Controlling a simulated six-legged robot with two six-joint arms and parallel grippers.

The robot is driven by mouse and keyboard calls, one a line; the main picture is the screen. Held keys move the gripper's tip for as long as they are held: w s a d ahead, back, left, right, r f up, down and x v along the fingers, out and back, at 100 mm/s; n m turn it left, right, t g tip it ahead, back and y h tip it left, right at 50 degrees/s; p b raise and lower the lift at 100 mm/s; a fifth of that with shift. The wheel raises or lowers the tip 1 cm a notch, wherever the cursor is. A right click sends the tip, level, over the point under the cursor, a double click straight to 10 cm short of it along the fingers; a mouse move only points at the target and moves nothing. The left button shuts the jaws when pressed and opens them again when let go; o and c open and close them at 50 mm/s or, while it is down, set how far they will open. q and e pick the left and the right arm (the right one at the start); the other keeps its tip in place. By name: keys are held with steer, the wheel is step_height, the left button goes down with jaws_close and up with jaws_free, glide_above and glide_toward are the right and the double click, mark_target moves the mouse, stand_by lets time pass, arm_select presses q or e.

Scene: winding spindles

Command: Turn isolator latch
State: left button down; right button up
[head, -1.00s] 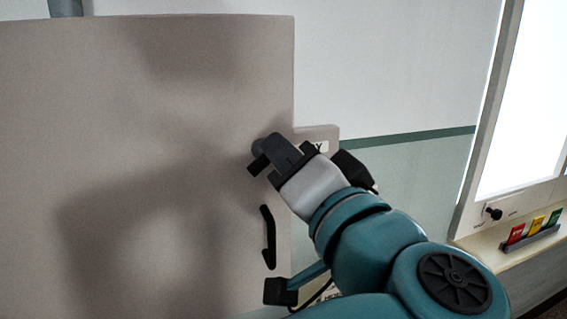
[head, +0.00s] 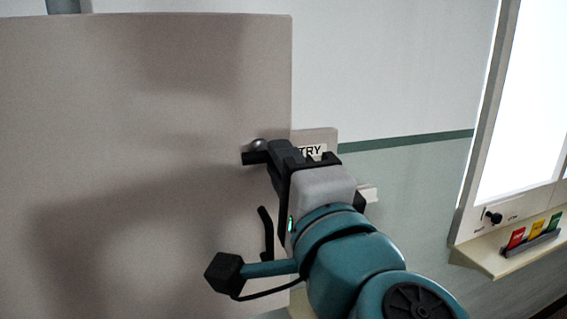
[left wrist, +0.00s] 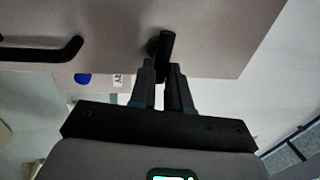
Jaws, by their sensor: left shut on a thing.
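The isolator latch, a short black lever (head: 254,158) on a round metal boss, sits near the right edge of a large grey door panel (head: 120,100). The lever lies about level in the head view. My left gripper (head: 277,156) is shut on the lever, whose free end sticks out to the left of the fingers. In the left wrist view the dark latch (left wrist: 167,44) rises from between the fingertips of the left gripper (left wrist: 163,72), close to the panel. The fingers hide part of the latch. My right gripper is not in view.
A black pull handle (head: 265,230) is on the panel below the latch, partly behind my arm. A label plate (head: 313,151) stands just right of the panel edge. At right, a small shelf (head: 490,262) holds red, yellow and green cards below a bright window.

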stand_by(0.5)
arm_select(q)
steer(key=c, duration=1.1)
jaws_free()
steer(key=shift+s+f, duration=0.1)
